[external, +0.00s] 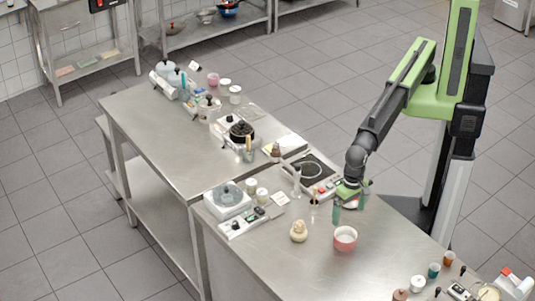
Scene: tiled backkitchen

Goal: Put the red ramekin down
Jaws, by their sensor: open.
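The red ramekin (345,243), pinkish red outside with a pale inside, stands upright on the steel table (390,263) near its front part. My gripper (349,203) is open above and slightly behind the ramekin in the picture. A greenish finger hangs down just above the ramekin's rim. Nothing shows between the fingers. The exact gap between finger and rim is hard to tell from this angle.
A pale, knobbly object (299,231) stands left of the ramekin. A dark hot plate (312,170) lies behind. Cups (434,270) and small items crowd the right end. Bare steel surrounds the ramekin's front.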

